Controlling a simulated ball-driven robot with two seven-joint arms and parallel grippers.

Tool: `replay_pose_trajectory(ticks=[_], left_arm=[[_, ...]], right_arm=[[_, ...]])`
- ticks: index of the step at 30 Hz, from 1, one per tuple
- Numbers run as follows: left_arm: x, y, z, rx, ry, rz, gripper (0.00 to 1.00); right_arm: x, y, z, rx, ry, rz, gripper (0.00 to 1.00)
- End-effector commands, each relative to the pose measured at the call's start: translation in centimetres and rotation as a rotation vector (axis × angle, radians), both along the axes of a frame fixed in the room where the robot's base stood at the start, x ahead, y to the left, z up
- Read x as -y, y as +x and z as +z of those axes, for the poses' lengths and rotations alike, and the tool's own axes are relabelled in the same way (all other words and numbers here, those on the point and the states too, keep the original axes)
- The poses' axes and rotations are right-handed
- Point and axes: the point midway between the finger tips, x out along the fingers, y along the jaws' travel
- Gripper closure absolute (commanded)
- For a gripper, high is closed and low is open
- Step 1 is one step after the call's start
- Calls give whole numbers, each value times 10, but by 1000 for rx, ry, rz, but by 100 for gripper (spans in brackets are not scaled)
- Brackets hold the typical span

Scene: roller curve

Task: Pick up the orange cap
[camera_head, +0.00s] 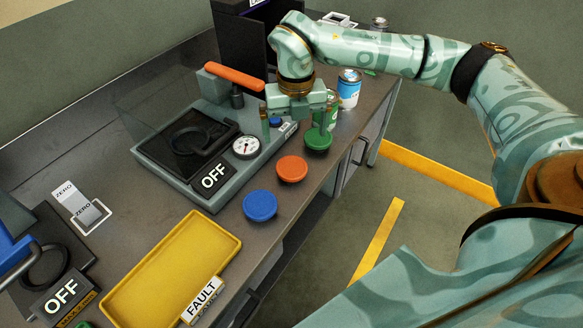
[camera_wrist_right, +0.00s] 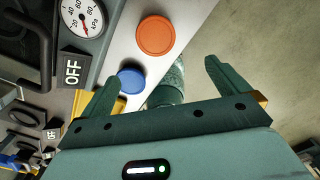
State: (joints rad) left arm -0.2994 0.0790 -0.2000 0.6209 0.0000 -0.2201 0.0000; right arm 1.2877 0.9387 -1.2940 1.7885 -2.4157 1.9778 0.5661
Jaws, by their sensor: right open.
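The orange cap (camera_head: 292,169) is a flat round disc lying on the grey bench top, between a green cap (camera_head: 318,139) and a blue cap (camera_head: 260,206). My right gripper (camera_head: 296,125) is open, with nothing seen held between its fingers. In the head view it shows above and behind the orange cap, near the green cap. In the right wrist view the orange cap (camera_wrist_right: 155,36) lies beyond the fingertips of the gripper (camera_wrist_right: 163,75), apart from them, and the blue cap (camera_wrist_right: 131,80) shows by the left finger. My left gripper is not in view.
A machine with a gauge (camera_head: 246,146), an OFF sign (camera_head: 213,177) and an orange lever (camera_head: 235,77) stands left of the caps. A yellow tray (camera_head: 228,240) lies in front. A blue-white can (camera_head: 349,90) stands behind the gripper. The bench edge is close right of the caps.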

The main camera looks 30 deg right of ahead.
Motion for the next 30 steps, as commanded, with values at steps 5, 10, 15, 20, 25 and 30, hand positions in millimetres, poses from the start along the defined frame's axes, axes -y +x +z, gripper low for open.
replay_pose_trajectory(ticks=[5,10,15,20,25,30], left_arm=[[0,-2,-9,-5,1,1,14],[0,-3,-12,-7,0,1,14],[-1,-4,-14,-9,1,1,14],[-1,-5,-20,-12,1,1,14],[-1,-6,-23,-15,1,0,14],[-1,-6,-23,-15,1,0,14]], right_arm=[[-1,-1,-47,-5,3,3,0],[-1,0,-67,-1,4,4,0],[-2,1,-77,-1,4,4,0],[-4,5,-103,-3,5,4,0],[-3,6,-122,0,4,5,0],[-3,6,-121,2,4,5,0]])
